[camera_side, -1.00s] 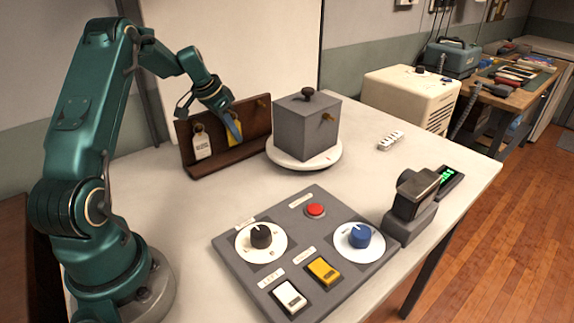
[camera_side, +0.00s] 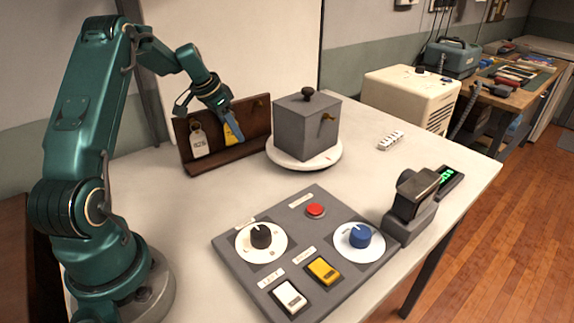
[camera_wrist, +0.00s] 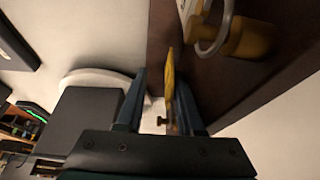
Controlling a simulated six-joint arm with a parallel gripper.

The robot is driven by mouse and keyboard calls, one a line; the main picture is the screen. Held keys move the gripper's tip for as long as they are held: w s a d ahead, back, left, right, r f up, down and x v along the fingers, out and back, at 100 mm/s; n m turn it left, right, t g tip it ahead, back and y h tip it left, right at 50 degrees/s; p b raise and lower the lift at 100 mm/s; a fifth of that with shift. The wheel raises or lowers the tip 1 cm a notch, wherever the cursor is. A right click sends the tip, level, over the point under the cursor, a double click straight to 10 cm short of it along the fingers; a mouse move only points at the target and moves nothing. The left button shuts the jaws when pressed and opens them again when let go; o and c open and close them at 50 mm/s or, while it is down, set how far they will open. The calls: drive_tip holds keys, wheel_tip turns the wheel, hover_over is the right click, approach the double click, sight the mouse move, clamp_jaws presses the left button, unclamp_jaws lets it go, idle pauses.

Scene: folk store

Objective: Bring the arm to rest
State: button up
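My gripper (camera_side: 228,116) is at the dark brown wooden rack (camera_side: 262,121), just above a yellow tag (camera_side: 234,133) hanging on it. In the wrist view, the two fingers of my gripper (camera_wrist: 160,85) stand apart, open. The yellow tag (camera_wrist: 170,75) shows edge-on between and beyond them, closer to the right finger; whether it touches that finger I cannot tell. A white tag (camera_side: 199,140) hangs on the rack to the left.
A grey box (camera_side: 305,130) with a knob stands on a round white base (camera_side: 292,164) right of the rack. A grey control panel (camera_side: 305,205) with dials, switches and a red button lies in front. A dark device (camera_side: 412,205) stands at its right. The table between rack and panel is clear.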

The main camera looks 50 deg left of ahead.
drive_tip(key=s+d+r+m, duration=0.1)
drive_tip(key=s+d+r, duration=0.1)
drive_tip(key=d+r, duration=0.3)
drive_tip(key=s+d+r+m+y, duration=0.1)
drive_tip(key=s+d+r, duration=0.1)
drive_tip(key=d, duration=0.4)
drive_tip(key=s+d+r+m, duration=0.1)
drive_tip(key=s+d+r, duration=0.25)
drive_tip(key=d, duration=0.25)
drive_tip(key=s+d+n+t+h, duration=0.1)
drive_tip(key=s+d+n, duration=0.2)
drive_tip(key=s+d, duration=0.8)
drive_tip(key=shift+s+d, duration=0.15)
drive_tip(key=shift+o, duration=0.4)
drive_tip(key=shift+r, duration=0.1)
